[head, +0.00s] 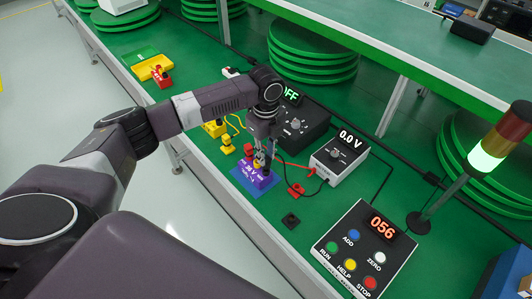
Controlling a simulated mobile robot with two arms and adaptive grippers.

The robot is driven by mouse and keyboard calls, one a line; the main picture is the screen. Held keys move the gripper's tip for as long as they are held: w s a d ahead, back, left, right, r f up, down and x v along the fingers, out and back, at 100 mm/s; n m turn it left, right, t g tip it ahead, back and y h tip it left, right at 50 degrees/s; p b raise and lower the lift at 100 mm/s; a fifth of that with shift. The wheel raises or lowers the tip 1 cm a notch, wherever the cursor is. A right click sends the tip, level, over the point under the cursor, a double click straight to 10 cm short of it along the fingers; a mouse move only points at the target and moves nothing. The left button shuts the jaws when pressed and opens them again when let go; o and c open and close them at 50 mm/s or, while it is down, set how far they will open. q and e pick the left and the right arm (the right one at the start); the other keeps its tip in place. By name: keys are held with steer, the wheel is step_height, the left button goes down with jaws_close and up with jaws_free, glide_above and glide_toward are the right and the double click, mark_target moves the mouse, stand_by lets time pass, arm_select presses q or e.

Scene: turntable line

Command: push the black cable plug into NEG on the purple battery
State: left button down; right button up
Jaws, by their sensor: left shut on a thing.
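The purple battery (255,184) stands on the green table in the middle of the head view, with white lettering on its front. My left gripper (259,157) points down over the battery's top and is shut on what appears to be the black cable plug, mostly hidden by the fingers. A dark cable curves from near the gripper toward the white voltmeter (339,160), which reads 0.0 V. Red and dark parts show on top of the battery. NEG cannot be read, and I cannot tell whether the plug is in a socket. My right gripper is not in view.
A button panel (365,249) and signal light (497,146) stand at right. A black box with a dial (301,126) is behind; yellow parts (227,146) lie left.

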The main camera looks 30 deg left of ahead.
arm_select(q)
steer(key=shift+f+p, duration=0.4)
steer(key=shift+f, duration=0.45)
stand_by(1.5)
steer(key=shift+p, duration=0.35)
stand_by(0.4)
steer(key=c, duration=1.7)
jaws_free()
steer(key=shift+c, duration=0.2)
steer(key=shift+r+p, duration=3.75)
steer(key=shift+p, duration=0.2)
steer(key=shift+d+f, duration=0.1)
